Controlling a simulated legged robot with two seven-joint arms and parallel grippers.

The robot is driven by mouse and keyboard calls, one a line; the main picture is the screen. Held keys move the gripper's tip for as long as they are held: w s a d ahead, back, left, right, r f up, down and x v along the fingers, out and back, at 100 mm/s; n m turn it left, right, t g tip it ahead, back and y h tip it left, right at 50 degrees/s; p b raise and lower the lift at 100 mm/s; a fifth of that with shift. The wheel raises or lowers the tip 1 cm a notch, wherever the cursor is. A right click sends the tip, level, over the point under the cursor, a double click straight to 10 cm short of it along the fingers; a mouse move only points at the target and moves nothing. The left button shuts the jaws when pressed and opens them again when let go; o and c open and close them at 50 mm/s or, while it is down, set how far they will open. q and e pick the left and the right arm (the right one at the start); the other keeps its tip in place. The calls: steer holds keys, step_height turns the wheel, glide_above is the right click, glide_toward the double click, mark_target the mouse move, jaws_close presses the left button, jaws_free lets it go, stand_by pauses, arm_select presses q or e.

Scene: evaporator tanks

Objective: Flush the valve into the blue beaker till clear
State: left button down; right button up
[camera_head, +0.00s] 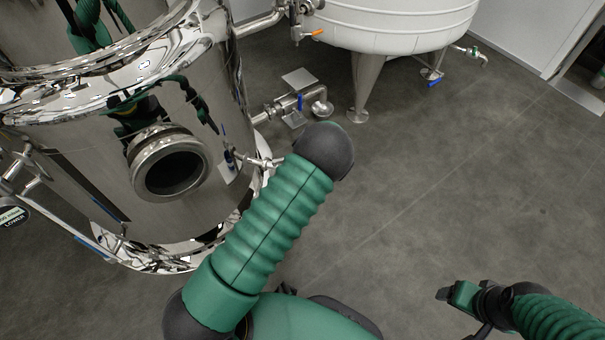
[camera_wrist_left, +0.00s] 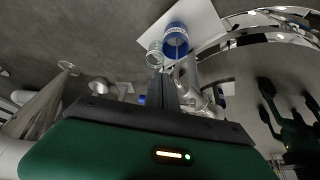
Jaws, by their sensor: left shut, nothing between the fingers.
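The steel tank (camera_head: 80,165) with a round port (camera_head: 170,172) fills the left. A white tank (camera_head: 390,25) on legs stands at the back. The grey floor (camera_head: 450,180) at right is clear.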

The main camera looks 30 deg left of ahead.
arm_select(q)
steer(key=shift+w+a+r+b, duration=0.2)
steer(key=shift+w+a+r, duration=0.05)
steer(key=shift+w+a, duration=0.2)
steer(key=shift+w+a+r+b, duration=0.2)
steer(key=shift+w+a, duration=0.15)
steer(key=shift+a, duration=0.1)
arm_select(e)
steer(key=shift+d+f, duration=0.15)
steer(key=shift+f, duration=0.6)
